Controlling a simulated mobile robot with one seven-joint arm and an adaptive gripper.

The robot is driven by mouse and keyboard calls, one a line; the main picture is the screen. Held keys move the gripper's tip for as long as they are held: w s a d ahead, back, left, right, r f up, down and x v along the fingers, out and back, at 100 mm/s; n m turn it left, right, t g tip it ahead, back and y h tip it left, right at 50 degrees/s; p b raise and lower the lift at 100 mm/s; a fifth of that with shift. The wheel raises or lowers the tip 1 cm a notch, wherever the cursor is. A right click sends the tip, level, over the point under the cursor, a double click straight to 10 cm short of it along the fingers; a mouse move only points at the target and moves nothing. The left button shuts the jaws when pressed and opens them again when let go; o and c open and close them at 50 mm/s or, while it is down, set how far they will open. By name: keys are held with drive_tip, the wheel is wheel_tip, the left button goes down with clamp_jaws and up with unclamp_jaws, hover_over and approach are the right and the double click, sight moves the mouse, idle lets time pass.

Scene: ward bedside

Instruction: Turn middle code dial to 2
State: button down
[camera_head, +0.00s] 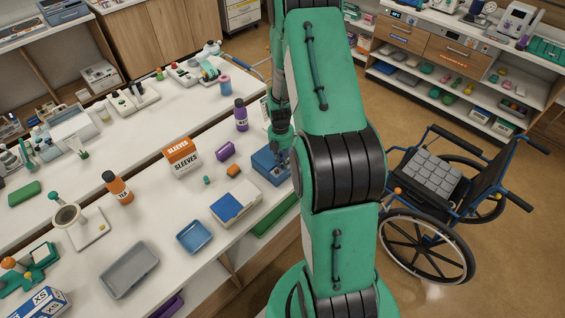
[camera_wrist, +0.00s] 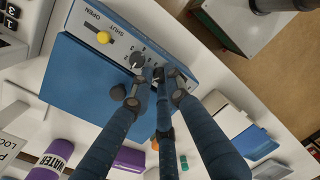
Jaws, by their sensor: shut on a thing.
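A blue code box (camera_head: 266,161) stands near the right edge of the white counter, partly hidden by my arm. In the wrist view, its blue lid (camera_wrist: 85,100) lies beside a grey panel (camera_wrist: 190,50). The panel bears a dark dial (camera_wrist: 138,61) with small numbers around it. My gripper (camera_head: 283,152) is at the box. In the wrist view, my blue-grey fingers (camera_wrist: 159,80) close around the middle dial (camera_wrist: 159,73), just right of the first dial. The fingers hide most of the middle dial, so its number cannot be read. Any further dial is hidden.
A yellow knob (camera_wrist: 103,38) sits in the panel's OPEN/SHUT slot. A purple bottle (camera_head: 241,115), a purple box (camera_head: 225,150) and an orange block (camera_head: 233,170) stand left of the code box. A blue-and-white pad (camera_head: 234,205) lies in front.

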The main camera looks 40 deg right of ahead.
drive_tip(key=shift+d+r, duration=0.1)
drive_tip(key=c, duration=2)
unclamp_jaws()
drive_tip(key=n, duration=0.3)
wheel_tip(320, 180, up, 14)
drive_tip(key=w, duration=0.1)
drive_tip(key=shift+s+a+r+m+t+h+b, duration=0.3)
drive_tip(key=shift+a+r+m+b, duration=0.55)
drive_tip(key=shift+a+r, duration=1.35)
drive_tip(key=shift+s+a+r+m+t+h+b, duration=0.15)
drive_tip(key=shift+a+r+m+t+b, duration=0.35)
drive_tip(key=shift+a+r+m, duration=1.25)
drive_tip(key=shift+s+a+r+m+t+h+b, duration=0.15)
drive_tip(key=shift+a+r+m+t+b, duration=0.35)
drive_tip(key=shift+a+r, duration=2.15)
